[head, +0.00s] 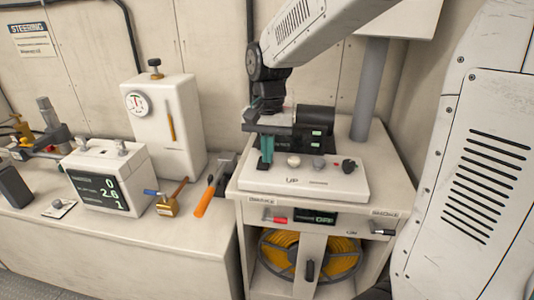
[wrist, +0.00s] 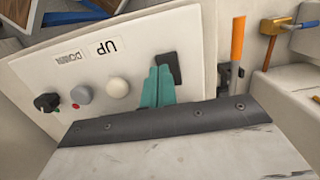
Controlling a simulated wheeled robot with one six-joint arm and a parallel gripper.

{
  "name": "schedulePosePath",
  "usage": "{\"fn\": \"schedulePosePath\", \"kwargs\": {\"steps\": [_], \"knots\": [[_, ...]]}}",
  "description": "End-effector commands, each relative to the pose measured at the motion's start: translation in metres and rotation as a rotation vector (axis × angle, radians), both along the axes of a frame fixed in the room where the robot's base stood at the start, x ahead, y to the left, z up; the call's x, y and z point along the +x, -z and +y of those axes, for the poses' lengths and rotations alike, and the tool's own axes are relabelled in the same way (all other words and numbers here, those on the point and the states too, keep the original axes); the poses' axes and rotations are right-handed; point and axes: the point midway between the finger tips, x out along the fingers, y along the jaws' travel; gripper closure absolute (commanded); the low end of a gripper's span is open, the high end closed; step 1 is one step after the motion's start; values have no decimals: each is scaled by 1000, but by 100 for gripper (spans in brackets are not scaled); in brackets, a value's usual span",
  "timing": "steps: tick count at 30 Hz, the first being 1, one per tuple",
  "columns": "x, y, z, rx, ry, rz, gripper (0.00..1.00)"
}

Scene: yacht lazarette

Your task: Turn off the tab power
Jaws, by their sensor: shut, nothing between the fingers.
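A white control panel (head: 335,186) lies on the cabinet top. The wrist view shows the white button (wrist: 118,88), grey button (wrist: 83,94) and dark knob (wrist: 46,103) in a row. UP and a second label lie beside the buttons. No label for tab power is readable. My gripper (head: 265,158) is shut and empty, its teal fingertips (wrist: 160,72) beside the rocker; contact is unclear.
A black unit with small green displays (head: 316,133) stands behind the panel. A grey post (head: 369,90) rises at the back. Left are a display box (head: 105,178), a white gauge cabinet (head: 168,118) and an orange-handled tool (head: 204,202). A yellow hose reel (head: 340,258) sits below.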

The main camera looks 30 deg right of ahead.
Motion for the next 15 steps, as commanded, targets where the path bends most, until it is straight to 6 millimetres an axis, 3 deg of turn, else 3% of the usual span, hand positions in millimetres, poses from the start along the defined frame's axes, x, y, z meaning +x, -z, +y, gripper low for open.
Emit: {"fn": "schedulePosePath", "kwargs": {"steps": [8,15], "knots": [[0,-4,0,0,0,-1,100],[-3,-45,2,0,2,-6,100]]}}
